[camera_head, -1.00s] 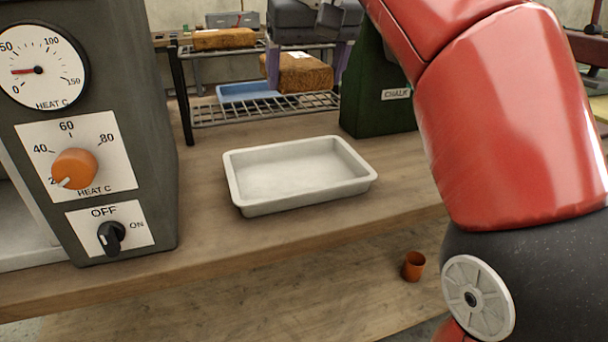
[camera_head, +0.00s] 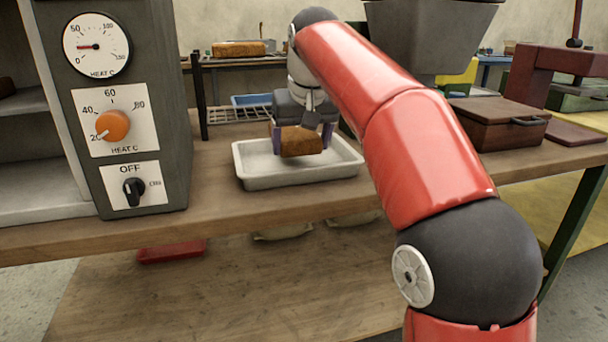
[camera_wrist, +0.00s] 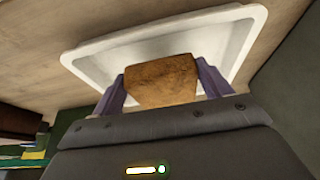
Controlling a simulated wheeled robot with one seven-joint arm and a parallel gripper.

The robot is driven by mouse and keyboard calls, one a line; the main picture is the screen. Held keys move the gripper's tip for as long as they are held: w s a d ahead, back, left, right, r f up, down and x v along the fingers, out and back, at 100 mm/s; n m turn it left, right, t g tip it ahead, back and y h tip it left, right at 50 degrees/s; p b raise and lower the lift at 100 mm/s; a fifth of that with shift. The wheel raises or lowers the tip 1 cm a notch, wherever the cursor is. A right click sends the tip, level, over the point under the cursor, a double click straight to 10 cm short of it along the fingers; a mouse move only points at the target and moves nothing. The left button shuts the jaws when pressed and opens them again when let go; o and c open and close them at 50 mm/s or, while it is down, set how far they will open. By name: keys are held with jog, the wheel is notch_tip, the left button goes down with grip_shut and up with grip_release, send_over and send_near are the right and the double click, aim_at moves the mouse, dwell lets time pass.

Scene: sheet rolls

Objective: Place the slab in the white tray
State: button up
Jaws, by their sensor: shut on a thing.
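The slab (camera_head: 301,142) is a brown, rough block. My gripper (camera_head: 303,140) is shut on it, with a purple finger on either side. In the head view the slab shows in front of the white tray's far part, over its inside. The white tray (camera_head: 300,181) is a shallow rectangular tray on the wooden bench. In the wrist view the slab (camera_wrist: 162,82) sits between the two fingers, with the tray (camera_wrist: 245,42) behind it. The slab hides part of the tray floor. Whether it touches the tray I cannot tell.
A grey heater cabinet (camera_head: 150,60) with a dial and orange knob stands left of the tray. A wire rack (camera_head: 228,113) and a blue tray (camera_head: 250,100) are behind. A brown box (camera_head: 498,124) is on the right. A red tray (camera_head: 172,251) lies below the bench.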

aim_at(303, 154)
jog(key=shift+f+b, duration=2.25)
jog(key=shift+f, duration=0.15)
jog(key=shift+r, duration=0.15)
jog(key=o, duration=1.3)
jog(key=shift+c, duration=0.2)
